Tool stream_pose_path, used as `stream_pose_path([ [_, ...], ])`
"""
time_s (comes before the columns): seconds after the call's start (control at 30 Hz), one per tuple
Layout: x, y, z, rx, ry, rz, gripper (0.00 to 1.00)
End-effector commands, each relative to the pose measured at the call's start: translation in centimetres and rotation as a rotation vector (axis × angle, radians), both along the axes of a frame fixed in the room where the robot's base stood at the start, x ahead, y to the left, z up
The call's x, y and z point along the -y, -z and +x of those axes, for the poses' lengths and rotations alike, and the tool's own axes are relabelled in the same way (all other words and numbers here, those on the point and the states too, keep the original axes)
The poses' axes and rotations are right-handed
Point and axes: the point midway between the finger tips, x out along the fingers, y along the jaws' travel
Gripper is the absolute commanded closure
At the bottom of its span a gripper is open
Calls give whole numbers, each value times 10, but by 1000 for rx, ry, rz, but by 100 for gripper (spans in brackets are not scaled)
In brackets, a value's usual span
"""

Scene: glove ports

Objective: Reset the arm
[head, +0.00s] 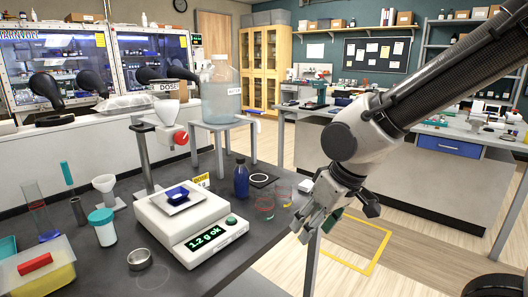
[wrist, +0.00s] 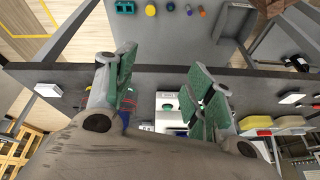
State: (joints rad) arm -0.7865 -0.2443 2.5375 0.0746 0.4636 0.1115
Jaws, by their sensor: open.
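My gripper (head: 320,216) is at the right edge of the dark bench (head: 250,262) in the head view, with my arm reaching in from the upper right. Its fingers are spread and nothing is between them. In the wrist view my gripper (wrist: 165,80) shows two sets of green-padded fingers wide apart. The white scale (head: 192,222) stands left of my gripper, reads "1.2 g ok" and bears a blue dish (head: 178,196). The scale also shows between the fingers in the wrist view (wrist: 167,103).
Two small glasses (head: 283,194) (head: 265,206) and a blue bottle (head: 241,181) stand on the bench close left of my gripper. A dosing stand with a funnel (head: 168,110) and a large water jar (head: 220,92) rise behind. Open floor lies right of the bench.

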Motion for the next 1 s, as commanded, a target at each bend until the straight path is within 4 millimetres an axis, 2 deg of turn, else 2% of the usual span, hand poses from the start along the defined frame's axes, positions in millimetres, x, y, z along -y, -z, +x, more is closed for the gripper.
stream_pose_path([
  [0.03,42,-12,-5,-27,39,-49,46],
  [0.1,97,-26,-20,-75,98,-114,46],
  [0.2,162,-47,-45,-109,221,-158,46],
  [0.3,205,-66,-60,-76,371,-142,46],
  [0.4,233,-81,-67,-13,499,-111,46],
  [0.5,250,-90,-74,23,583,-95,46],
  [0.6,258,-92,-77,32,626,-92,46],
  [1.0,260,-91,-77,30,636,-93,46],
])
